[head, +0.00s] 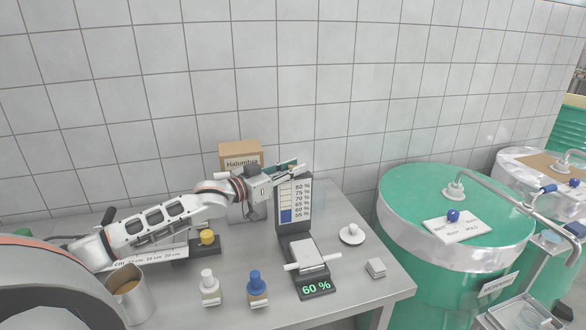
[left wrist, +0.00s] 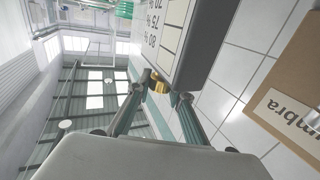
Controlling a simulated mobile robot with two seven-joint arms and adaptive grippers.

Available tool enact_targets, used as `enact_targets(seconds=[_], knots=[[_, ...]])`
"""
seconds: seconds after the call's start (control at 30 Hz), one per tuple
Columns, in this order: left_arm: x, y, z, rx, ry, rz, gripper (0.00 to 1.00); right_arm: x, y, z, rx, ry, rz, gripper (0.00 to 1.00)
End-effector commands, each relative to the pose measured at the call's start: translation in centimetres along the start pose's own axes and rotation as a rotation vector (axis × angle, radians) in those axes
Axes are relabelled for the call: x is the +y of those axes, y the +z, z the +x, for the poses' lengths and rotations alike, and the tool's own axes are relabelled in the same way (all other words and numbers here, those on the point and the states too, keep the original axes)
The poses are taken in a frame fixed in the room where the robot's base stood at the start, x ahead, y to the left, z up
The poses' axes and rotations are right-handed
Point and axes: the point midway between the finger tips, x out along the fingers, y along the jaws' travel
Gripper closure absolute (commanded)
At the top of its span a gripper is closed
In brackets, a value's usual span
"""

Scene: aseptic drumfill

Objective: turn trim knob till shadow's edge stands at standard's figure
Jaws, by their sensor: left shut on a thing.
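The dark upright instrument (head: 296,228) stands on the bench with a scale from 55 % to 80 % on its white face. A blue shadow (head: 286,216) fills the lower part of the scale; its upper edge lies near the 60 % mark, too small to read exactly. A lit green display (head: 316,288) at its base reads 60 %. My left gripper (head: 299,170) is at the instrument's top, shut on the brass trim knob (left wrist: 158,84), seen between its fingertips in the left wrist view. The knob is hidden in the head view. My right gripper is not in view.
A Halumbra carton (head: 241,155) stands behind my left arm. White-capped (head: 209,288) and blue-capped (head: 257,289) bottles, a metal cup (head: 129,292), a small white dish (head: 352,234) and a grey block (head: 376,268) are on the bench. Green drums (head: 450,225) stand right.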

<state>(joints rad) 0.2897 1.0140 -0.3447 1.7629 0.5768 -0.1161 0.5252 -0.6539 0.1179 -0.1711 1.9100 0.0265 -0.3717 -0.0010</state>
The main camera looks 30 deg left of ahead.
Motion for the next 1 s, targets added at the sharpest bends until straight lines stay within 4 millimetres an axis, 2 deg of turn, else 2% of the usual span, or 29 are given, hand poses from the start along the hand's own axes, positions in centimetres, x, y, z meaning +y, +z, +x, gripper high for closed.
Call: enact_targets(seconds=[1.0], knots=[[-0.16,-0.1,0.06,0.001,0.325,0.001,1.0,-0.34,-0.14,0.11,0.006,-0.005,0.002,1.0]])
